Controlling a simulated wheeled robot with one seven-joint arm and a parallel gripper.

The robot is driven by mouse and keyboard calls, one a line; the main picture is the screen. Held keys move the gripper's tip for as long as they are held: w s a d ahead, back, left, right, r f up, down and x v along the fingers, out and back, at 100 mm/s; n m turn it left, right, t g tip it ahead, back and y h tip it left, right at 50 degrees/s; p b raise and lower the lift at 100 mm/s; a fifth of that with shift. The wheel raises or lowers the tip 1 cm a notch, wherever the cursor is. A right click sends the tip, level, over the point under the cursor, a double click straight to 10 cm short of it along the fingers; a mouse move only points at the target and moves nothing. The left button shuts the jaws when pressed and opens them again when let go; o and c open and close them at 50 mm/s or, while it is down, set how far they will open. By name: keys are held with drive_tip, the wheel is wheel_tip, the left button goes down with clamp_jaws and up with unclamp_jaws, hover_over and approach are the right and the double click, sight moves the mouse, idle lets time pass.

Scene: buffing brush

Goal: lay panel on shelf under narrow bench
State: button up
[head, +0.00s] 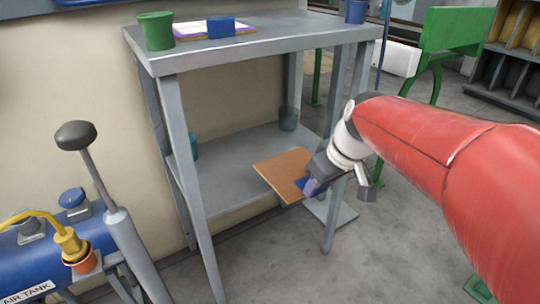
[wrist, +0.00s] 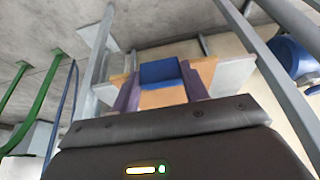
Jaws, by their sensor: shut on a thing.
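The panel is a flat orange-brown board (head: 280,172) with a blue block on it. It overlaps the front right part of the grey lower shelf (head: 225,170) in the head view; I cannot tell whether it touches the shelf. My gripper (head: 312,188) comes in from the right, between the bench's legs, with purple fingertips at the panel's near right corner. In the wrist view, my gripper (wrist: 158,90) is shut on the blue block (wrist: 160,73) and the panel (wrist: 165,98) shows behind it. The narrow bench (head: 250,42) is grey with slim legs.
A green cup (head: 156,30), a flat board with a blue block (head: 222,27) and a blue cup (head: 356,11) are on top. A blue air tank (head: 50,262) stands left.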

sight(281, 160)
drive_tip(key=w+a, duration=0.3)
drive_tip(key=w, duration=0.1)
drive_tip(key=w+a, duration=0.2)
drive_tip(key=w, duration=0.2)
drive_tip(key=w+a, duration=0.3)
drive_tip(key=w, duration=0.1)
drive_tip(key=shift+w+a, duration=0.35)
drive_tip(key=shift+w, duration=0.05)
drive_tip(key=shift+x, duration=0.9)
wheel_tip(281, 160, down, 5)
drive_tip(key=shift+s+r+b, duration=0.1)
drive_tip(key=shift+b, duration=0.55)
drive_tip(key=shift+w+f, duration=0.2)
drive_tip(key=shift+f, duration=0.05)
drive_tip(key=shift+f, duration=0.2)
drive_tip(key=o, duration=1)
